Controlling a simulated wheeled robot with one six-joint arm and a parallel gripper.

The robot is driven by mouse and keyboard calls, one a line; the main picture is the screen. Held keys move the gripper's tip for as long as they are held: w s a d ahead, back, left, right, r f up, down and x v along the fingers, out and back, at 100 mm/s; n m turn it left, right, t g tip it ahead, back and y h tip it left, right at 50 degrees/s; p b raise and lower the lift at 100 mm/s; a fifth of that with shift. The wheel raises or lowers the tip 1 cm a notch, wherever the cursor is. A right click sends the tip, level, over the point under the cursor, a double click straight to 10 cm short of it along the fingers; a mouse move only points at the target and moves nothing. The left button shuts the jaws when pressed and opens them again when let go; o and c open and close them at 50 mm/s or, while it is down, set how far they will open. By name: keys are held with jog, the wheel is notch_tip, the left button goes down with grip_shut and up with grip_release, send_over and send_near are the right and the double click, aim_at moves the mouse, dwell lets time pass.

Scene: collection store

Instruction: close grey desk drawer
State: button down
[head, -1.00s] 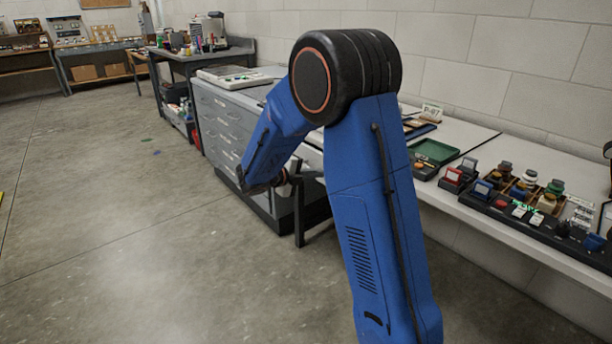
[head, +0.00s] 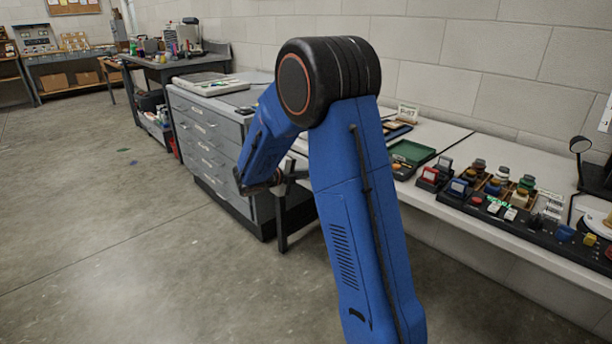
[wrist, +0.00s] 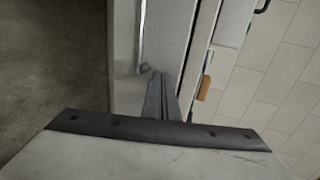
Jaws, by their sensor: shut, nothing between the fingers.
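My gripper (wrist: 163,97) shows in the wrist view with its two fingers together and nothing between them. In front of the fingertips is a pale grey drawer front (wrist: 125,75) with a long bar handle (wrist: 142,42). The fingertips look close to this front; I cannot tell if they touch it. In the head view my blue arm hides much of the area around the gripper (head: 289,177). I cannot tell from these frames how far the drawer stands out.
A grey cabinet (head: 208,148) with several drawers stands left of my arm. A pale worktable (head: 455,211) along the wall holds a green tray (head: 411,152) and small coloured items. A dark workbench (head: 175,68) stands farther back.

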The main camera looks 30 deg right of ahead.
jog(key=shift+w+d, duration=0.25)
jog(key=shift+d, duration=0.55)
jog(key=shift+w+d, duration=0.2)
jog(key=shift+d, duration=0.55)
jog(key=shift+r, duration=0.1)
